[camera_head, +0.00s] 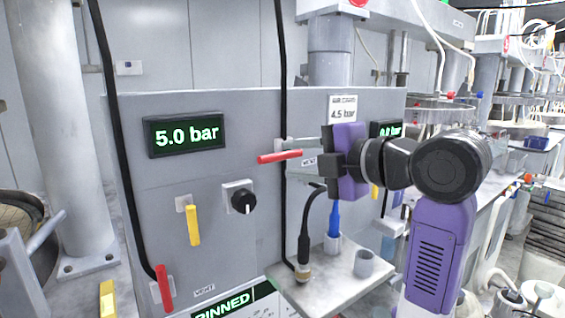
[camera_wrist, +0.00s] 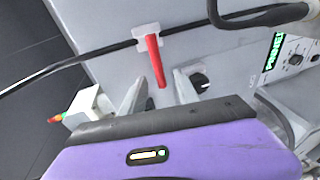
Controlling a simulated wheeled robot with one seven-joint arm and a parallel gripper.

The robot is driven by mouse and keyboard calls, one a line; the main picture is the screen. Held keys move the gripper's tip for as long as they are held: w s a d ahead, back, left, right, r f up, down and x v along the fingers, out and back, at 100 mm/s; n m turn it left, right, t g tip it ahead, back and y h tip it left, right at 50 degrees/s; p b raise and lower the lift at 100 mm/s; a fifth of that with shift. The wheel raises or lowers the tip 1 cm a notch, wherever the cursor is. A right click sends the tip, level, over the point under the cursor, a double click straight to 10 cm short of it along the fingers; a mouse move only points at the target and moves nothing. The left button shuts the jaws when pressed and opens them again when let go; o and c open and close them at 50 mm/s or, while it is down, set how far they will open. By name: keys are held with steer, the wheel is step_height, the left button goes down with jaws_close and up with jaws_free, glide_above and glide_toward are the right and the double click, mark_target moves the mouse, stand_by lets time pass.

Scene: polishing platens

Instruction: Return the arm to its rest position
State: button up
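My gripper (camera_head: 308,152) is at the end of my purple arm, in front of the grey panel (camera_head: 240,115) and right of an upper red handle (camera_head: 279,157). In the wrist view my gripper (camera_wrist: 160,90) shows two pale fingers spread apart, with nothing clearly held. The red handle (camera_wrist: 154,60) there hangs from a white bracket on a black hose, its tip appearing in the gap between the fingers. I cannot tell whether it touches them. My arm is bent, its purple forearm rising at the right of the head view.
The panel carries a 5.0 bar display (camera_head: 185,135), a black knob (camera_head: 242,199), a yellow handle (camera_head: 193,225) and a lower red handle (camera_head: 163,288). A pale shelf (camera_head: 335,291) below holds a blue-handled tool (camera_head: 334,219) in a cup. A second display (camera_head: 386,130) is partly hidden.

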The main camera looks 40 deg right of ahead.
steer(key=shift+v, duration=0.85)
steer(key=shift+r, duration=0.1)
step_height(320, 180, up, 7)
steer(key=d+m+t+h, duration=0.1)
steer(key=d+m+t, duration=0.1)
steer(key=m+t, duration=0.25)
steer(key=s+a+f+m+t+h, duration=0.1)
steer(key=s+f+m+h, duration=0.25)
steer(key=f+m, duration=0.6)
steer(key=s+a+f+m+h, duration=0.1)
steer(key=s+f+m+h, duration=0.25)
steer(key=f+m, duration=0.65)
steer(key=s+a+f+n+g+y, duration=0.1)
steer(key=s+a+f, duration=0.3)
steer(key=s+f, duration=0.4)
steer(key=s+a+f+n+g+y, duration=0.2)
steer(key=s+a+f, duration=0.3)
steer(key=s+f, duration=0.4)
steer(key=s+a+f+n+g+y, duration=0.1)
steer(key=s+a+f+g+y, duration=0.2)
steer(key=s+f, duration=0.5)
steer(key=s+a, duration=0.1)
steer(key=s, duration=0.3)
steer(key=shift+a+f+n, duration=0.2)
steer(key=shift+f+n, duration=0.1)
steer(key=shift+f, duration=0.05)
